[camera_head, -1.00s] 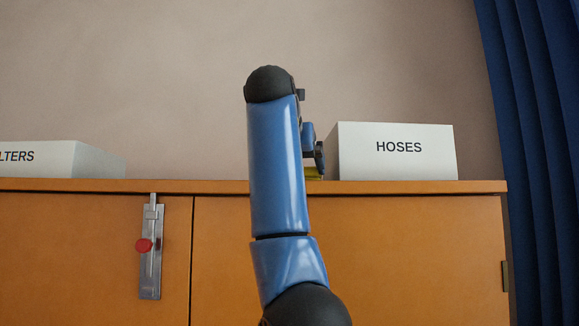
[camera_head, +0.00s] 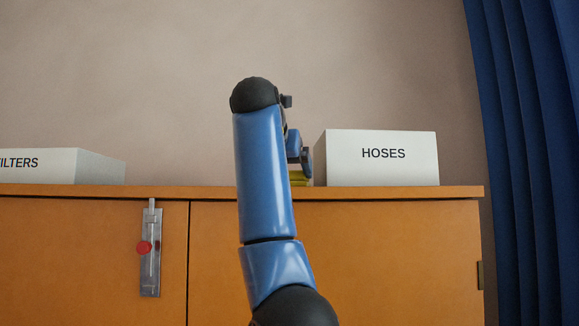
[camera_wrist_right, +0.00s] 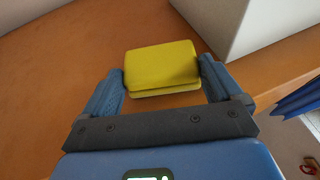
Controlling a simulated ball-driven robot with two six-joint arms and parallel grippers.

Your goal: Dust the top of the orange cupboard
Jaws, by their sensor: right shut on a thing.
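The orange cupboard (camera_head: 340,240) fills the lower part of the head view, its top seen nearly edge-on; the orange top (camera_wrist_right: 60,90) also shows in the right wrist view. My right gripper (camera_wrist_right: 162,80) is shut on a yellow sponge-like pad (camera_wrist_right: 162,66), held between its two blue fingers over the cupboard top. I cannot tell whether the pad touches the surface. In the head view the pad (camera_head: 298,178) shows just left of the HOSES box, and my blue arm hides most of the gripper. My left gripper is in no view.
A white box marked HOSES (camera_head: 382,160) stands on the top, close to the right of the pad. Another white box, partly cut off, reading ILTERS (camera_head: 45,165), stands at the left. A latch with a red knob (camera_head: 147,248) is on the front. A blue curtain (camera_head: 530,160) hangs at right.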

